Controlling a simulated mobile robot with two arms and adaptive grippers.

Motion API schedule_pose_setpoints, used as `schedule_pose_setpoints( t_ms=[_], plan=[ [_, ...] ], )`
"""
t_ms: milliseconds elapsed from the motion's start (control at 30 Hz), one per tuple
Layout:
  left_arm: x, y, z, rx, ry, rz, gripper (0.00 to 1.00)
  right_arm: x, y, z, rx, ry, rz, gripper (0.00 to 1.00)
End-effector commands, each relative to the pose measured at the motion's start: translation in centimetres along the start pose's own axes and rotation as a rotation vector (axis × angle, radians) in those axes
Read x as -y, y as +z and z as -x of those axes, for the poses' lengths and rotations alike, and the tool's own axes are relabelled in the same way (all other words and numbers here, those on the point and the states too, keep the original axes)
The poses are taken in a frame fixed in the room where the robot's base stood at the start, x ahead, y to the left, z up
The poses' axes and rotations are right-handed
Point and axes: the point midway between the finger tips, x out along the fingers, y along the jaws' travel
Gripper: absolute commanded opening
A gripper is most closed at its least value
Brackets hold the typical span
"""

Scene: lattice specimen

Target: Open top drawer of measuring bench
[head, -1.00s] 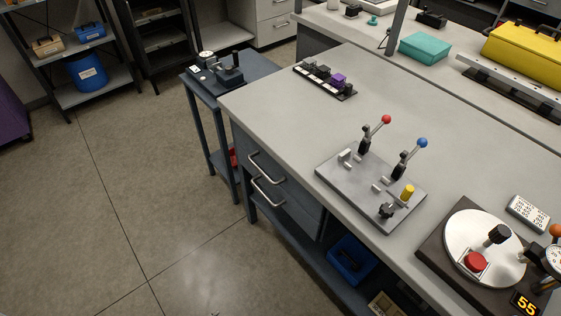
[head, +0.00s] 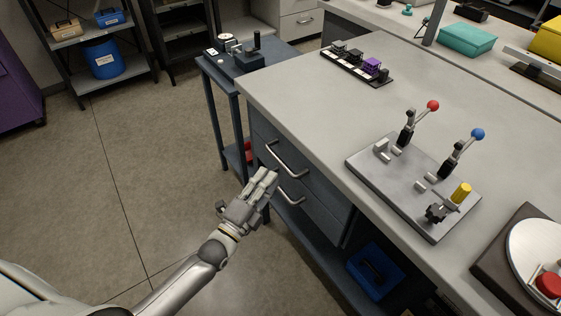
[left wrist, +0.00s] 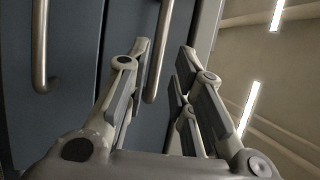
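The measuring bench (head: 330,110) has two stacked blue-grey drawers on its left face, each with a curved metal handle. The top drawer's handle (head: 287,161) and the lower drawer's handle (head: 290,195) both show, and the drawers look shut. My left gripper (head: 265,180) is open, in front of the drawers near the handles. In the left wrist view my left gripper (left wrist: 164,56) has its fingers apart, with the top handle (left wrist: 158,70) lying between their tips in the picture. Contact cannot be told. The lower handle (left wrist: 40,50) is off to the left. My right gripper is not in view.
On the bench top stand a fixture plate (head: 400,200) with red and blue levers and a black rack (head: 356,68). A small side table (head: 235,75) stands behind the bench's left end. A blue bin (head: 376,270) sits on the lower shelf. The floor at left is clear.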

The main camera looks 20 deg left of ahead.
Motion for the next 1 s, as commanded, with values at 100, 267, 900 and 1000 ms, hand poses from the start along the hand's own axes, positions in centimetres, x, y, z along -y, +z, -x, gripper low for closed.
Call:
schedule_pose_setpoints(
  t_ms=[100, 267, 900, 1000],
  plan=[
    [0.1, 0.0, -2.5, -0.001, -0.002, -0.002, 0.23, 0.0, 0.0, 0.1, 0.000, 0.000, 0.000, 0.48],
    [0.0, 0.0, -5.0, -0.001, -0.001, 0.000, 0.23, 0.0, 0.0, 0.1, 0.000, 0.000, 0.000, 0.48],
    [-0.1, 0.0, -7.3, 0.000, 0.003, 0.001, 0.14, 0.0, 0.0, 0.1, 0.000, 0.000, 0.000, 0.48],
    [-0.1, 0.0, -7.3, 0.000, 0.003, 0.001, 0.01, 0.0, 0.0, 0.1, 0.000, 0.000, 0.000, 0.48]
  ],
)
